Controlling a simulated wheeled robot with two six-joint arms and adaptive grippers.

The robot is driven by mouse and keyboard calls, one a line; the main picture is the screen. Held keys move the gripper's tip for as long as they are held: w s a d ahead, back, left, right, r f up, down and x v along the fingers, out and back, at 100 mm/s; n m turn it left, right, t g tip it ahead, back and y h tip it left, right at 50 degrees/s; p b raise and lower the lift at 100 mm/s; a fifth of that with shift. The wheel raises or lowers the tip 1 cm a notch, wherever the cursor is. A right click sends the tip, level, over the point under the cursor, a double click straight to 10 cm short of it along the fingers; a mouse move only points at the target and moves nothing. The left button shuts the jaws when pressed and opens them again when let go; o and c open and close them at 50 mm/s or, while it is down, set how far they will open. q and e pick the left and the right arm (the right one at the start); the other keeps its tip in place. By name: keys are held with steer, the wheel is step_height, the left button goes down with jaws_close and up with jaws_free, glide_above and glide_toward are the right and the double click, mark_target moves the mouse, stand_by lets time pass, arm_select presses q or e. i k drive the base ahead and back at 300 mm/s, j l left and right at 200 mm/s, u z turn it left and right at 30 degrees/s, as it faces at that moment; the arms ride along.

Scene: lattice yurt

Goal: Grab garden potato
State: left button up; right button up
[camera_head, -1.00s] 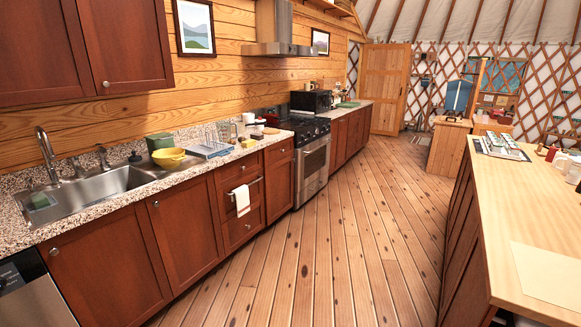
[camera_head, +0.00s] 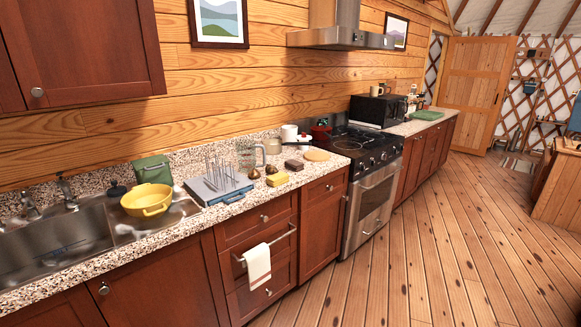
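Two small brown roundish items lie on the speckled counter (camera_head: 215,215), one (camera_head: 254,174) beside the glass pitcher (camera_head: 247,156) and one (camera_head: 271,169) just right of it. Either could be the garden potato, but they are too small to tell. A yellow block (camera_head: 278,180) lies just in front of them and a dark brown block (camera_head: 294,165) to their right. Neither of my grippers is in view.
A dish rack (camera_head: 218,184) and a yellow colander (camera_head: 147,200) by the sink (camera_head: 60,250) stand left of the small items. A round wooden board (camera_head: 317,155) and the stove (camera_head: 370,160) are to the right. The plank floor (camera_head: 430,250) is clear.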

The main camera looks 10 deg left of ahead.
mark_target(271, 169)
steer(key=i+l+u, duration=0.25)
steer(key=i+u, duration=0.25)
steer(key=i+l+u, duration=0.95)
steer(key=l, duration=0.2)
